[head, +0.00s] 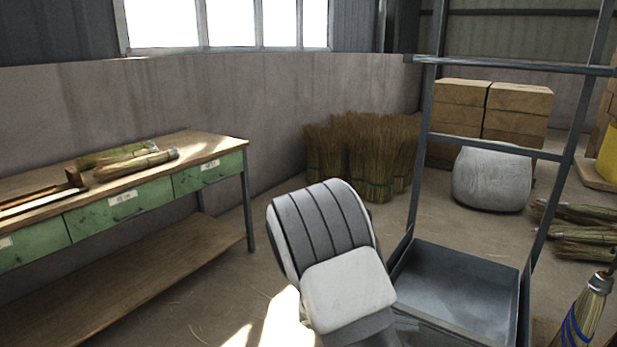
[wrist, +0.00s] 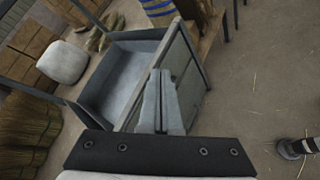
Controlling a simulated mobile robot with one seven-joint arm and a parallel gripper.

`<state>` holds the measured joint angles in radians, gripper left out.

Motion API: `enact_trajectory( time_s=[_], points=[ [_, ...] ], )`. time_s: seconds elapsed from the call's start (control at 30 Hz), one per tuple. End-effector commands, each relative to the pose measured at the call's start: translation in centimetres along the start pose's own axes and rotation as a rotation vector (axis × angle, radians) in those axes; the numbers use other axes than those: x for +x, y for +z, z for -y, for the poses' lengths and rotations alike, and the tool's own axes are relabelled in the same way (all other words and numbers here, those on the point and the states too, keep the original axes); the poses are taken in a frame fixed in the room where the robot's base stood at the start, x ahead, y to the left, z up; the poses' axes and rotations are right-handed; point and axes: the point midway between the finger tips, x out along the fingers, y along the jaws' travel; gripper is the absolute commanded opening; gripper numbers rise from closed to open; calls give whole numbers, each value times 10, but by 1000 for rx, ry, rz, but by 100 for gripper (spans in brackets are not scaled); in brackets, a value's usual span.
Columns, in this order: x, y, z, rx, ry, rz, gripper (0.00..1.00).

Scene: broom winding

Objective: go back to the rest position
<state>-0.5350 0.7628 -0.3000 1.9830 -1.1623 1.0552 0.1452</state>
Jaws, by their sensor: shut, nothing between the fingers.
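My gripper (wrist: 160,76) shows in the wrist view with its two fingers pressed together and nothing between them. It is in the air, and in the picture its fingertips overlap the side of a grey metal bin (wrist: 122,70). I cannot tell how far apart they are. In the head view my white and grey arm stands in the middle foreground, and the gripper itself does not show there. The same bin (head: 455,285) sits right of my arm, at the foot of a metal frame (head: 424,150).
A workbench (head: 215,230) with green drawers stands at the left, with straw bundles (head: 135,162) on top. Straw sheaves (head: 365,150), cardboard boxes (head: 490,108) and a white wrapped bale (head: 492,180) stand behind. A broom with blue binding (head: 580,318) is at lower right. Floor between bench and arm is clear.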

Motion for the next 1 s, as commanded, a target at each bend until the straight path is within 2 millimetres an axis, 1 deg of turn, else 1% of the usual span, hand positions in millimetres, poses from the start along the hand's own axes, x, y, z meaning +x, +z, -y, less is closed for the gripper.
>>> enact_trajectory(
  time_s=[0.03,0.1,0.27,0.4,0.7,1.0],
  points=[
    [-4,15,0,56,-51,-21,0],
    [-10,32,3,124,-120,-47,0],
    [-25,68,10,275,-266,-117,0],
    [-42,97,19,405,-384,-183,0],
    [-83,152,37,676,-597,-348,0],
    [-130,198,57,933,-753,-538,0]
  ],
)
